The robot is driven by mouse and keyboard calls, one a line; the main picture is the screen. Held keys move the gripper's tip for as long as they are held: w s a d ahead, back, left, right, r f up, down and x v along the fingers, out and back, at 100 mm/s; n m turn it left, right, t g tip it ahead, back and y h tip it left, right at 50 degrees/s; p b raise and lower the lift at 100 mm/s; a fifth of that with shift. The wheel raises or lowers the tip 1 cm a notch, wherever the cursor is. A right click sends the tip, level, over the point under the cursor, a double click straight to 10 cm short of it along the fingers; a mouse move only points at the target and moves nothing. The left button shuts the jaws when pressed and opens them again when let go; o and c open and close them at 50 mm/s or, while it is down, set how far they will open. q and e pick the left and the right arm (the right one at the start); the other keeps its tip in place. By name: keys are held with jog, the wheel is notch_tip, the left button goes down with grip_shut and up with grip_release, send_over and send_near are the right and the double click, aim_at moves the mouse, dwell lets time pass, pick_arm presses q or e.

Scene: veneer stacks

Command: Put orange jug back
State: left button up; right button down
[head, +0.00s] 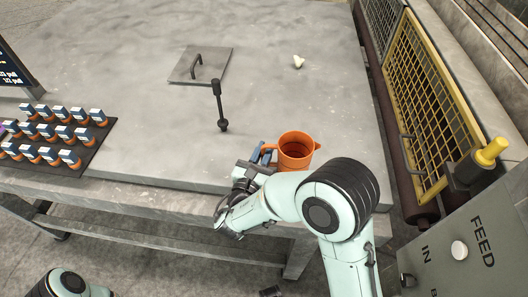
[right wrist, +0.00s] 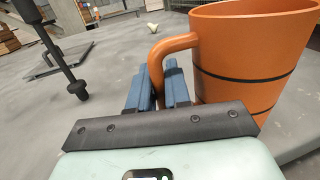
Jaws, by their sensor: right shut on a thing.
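The orange jug (head: 295,153) is upright near the table's front right edge, with its open mouth up. In the right wrist view the jug (right wrist: 245,60) fills the right side, with dark bands around it. My right gripper (head: 262,155) comes from the front. Its blue fingers (right wrist: 158,85) are shut on the jug's handle, on the jug's left side. The jug's lower part is partly hidden by my arm and gripper, so I cannot tell whether it touches the table. My left gripper is not in view; only part of my left arm shows at the bottom left.
A dark upright lever (head: 220,108) stands left of the jug. Behind it lies a grey plate with a handle (head: 200,65). A small pale object (head: 298,62) lies farther back. A dark mat (head: 75,160) holds several labelled bottles at left. A yellow mesh guard (head: 425,105) borders the right.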

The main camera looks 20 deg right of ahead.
jog(key=shift+f, duration=0.15)
jog(key=c, duration=1.1)
grip_release()
jog(key=shift+r, duration=0.2)
jog(key=shift+s+a, duration=0.2)
jog(key=v, duration=1.1)
jog(key=shift+s+a, duration=0.15)
jog(key=shift+s, duration=0.05)
